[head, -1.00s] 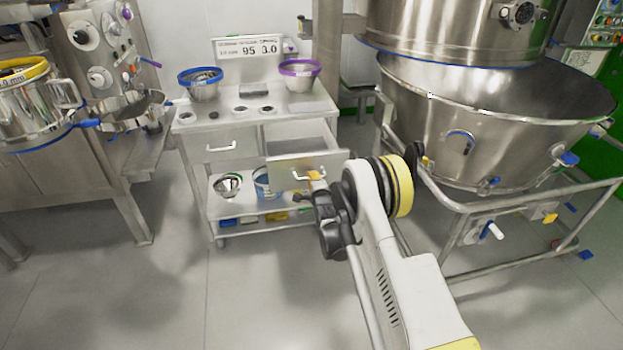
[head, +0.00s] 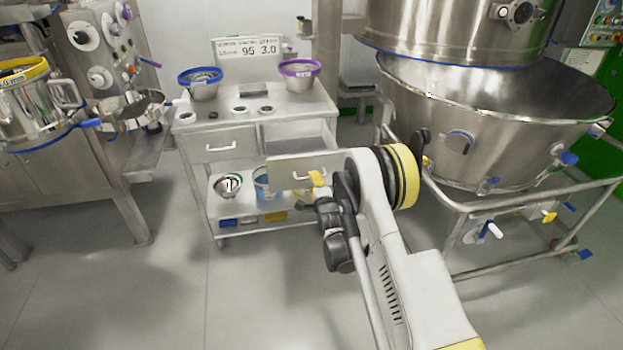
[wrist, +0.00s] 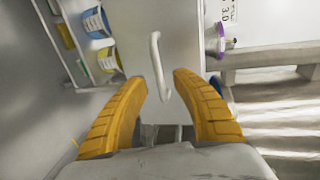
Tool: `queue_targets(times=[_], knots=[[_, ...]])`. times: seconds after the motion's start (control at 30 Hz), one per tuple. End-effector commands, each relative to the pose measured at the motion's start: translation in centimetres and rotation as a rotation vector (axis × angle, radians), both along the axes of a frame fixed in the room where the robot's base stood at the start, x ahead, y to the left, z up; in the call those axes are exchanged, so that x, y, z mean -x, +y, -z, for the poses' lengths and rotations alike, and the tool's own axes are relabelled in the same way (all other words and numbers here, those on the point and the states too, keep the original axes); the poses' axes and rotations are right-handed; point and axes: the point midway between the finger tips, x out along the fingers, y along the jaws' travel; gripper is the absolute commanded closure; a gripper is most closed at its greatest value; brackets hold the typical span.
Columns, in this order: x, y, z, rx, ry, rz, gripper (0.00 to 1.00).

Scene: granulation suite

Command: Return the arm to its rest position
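My arm (head: 392,250) reaches forward from the lower right in the head view, bent at a joint with a yellow ring. My gripper (head: 316,180) is at the pulled-out right drawer of the steel cart, in front of the drawer front (head: 285,172). The drawer's handle is largely hidden by my gripper in the head view.
The cart top (head: 275,112) holds a blue-rimmed bowl (head: 200,83) and a purple-rimmed bowl (head: 299,75). Its lower shelf holds a small bowl (head: 228,183) and a blue container (head: 262,184). A large steel vessel (head: 470,130) on a railed frame stands close on the right. Floor is clear at front left.

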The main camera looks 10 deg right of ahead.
Motion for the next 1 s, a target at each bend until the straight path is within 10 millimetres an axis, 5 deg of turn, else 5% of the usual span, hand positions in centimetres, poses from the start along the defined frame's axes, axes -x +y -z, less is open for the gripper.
queue_targets(times=[0.2,0.73,0.87,1.0], knots=[[2.5,0.0,-0.5,0.000,0.000,0.000,0.67],[2.7,0.0,-1.0,0.009,0.004,-0.002,0.67],[2.7,0.0,-3.8,0.075,0.037,-0.017,0.67],[3.9,0.0,-9.3,0.223,0.109,-0.059,0.67]])
